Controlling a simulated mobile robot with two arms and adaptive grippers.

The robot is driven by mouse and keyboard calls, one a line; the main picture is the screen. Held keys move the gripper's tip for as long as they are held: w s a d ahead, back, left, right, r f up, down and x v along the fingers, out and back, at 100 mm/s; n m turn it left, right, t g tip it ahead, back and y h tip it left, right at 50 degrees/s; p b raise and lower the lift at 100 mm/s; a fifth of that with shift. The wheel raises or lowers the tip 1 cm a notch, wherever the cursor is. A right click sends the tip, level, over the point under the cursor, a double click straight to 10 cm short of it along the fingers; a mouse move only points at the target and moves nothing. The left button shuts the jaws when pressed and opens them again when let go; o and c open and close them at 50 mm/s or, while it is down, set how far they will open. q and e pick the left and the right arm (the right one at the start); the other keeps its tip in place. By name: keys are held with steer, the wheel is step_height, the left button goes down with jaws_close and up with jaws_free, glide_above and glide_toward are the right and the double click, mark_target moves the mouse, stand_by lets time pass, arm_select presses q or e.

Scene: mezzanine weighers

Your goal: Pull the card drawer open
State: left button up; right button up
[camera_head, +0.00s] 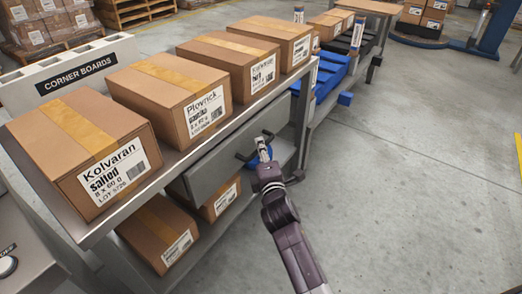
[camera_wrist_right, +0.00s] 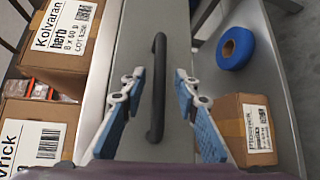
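The card drawer (camera_head: 210,163) has a plain grey front under the bench top. It runs upright through the middle of the right wrist view (camera_wrist_right: 180,30). Its black bar handle (camera_wrist_right: 158,88) stands out from the front; in the head view part of the handle (camera_head: 241,156) shows beside my gripper. My right gripper (camera_head: 263,145) is at the handle. In the right wrist view its blue-padded fingers (camera_wrist_right: 159,78) are apart, one on each side of the bar, with visible gaps. Whether the bar lies at fingertip depth is hard to tell. My left gripper is not in view.
Several cartons, including a Kolvaran box (camera_head: 75,145), line the bench top. More cartons (camera_head: 160,232) and a blue tape roll (camera_wrist_right: 235,48) are on the lower shelf. The concrete floor (camera_head: 400,190) at right is clear.

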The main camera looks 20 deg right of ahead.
steer(key=shift+w+d, duration=0.1)
steer(key=shift+w, duration=0.55)
steer(key=shift+c, duration=0.7)
steer(key=shift+f, duration=0.1)
jaws_close()
